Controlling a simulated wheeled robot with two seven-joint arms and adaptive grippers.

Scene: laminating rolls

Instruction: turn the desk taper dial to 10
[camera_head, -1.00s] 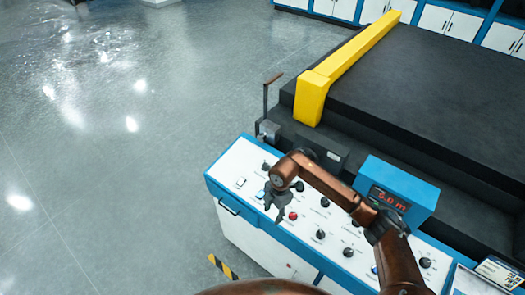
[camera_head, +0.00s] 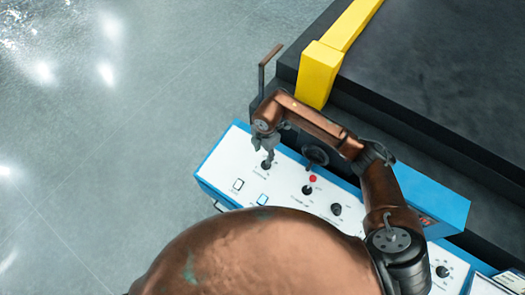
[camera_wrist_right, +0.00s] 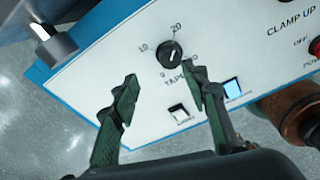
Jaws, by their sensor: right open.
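The taper dial (camera_wrist_right: 170,54) is a small black knob with a white mark on the white panel, with numbers printed around it. I cannot tell clearly which number the mark points at. In the head view the dial (camera_head: 266,165) sits near the panel's far left corner, partly hidden by my gripper. My right gripper (camera_head: 267,157) is over the dial. In the right wrist view its open fingers (camera_wrist_right: 160,82) are spread with nothing between them, and the knob shows just beyond the tips, apart from them. My left gripper is out of view.
A white switch (camera_wrist_right: 179,113) and a lit blue switch (camera_wrist_right: 233,87) sit close to the dial. A red button (camera_head: 313,179) and other black knobs (camera_head: 336,210) are further right. A yellow beam (camera_head: 318,72) and an upright lever (camera_head: 262,78) stand behind the panel.

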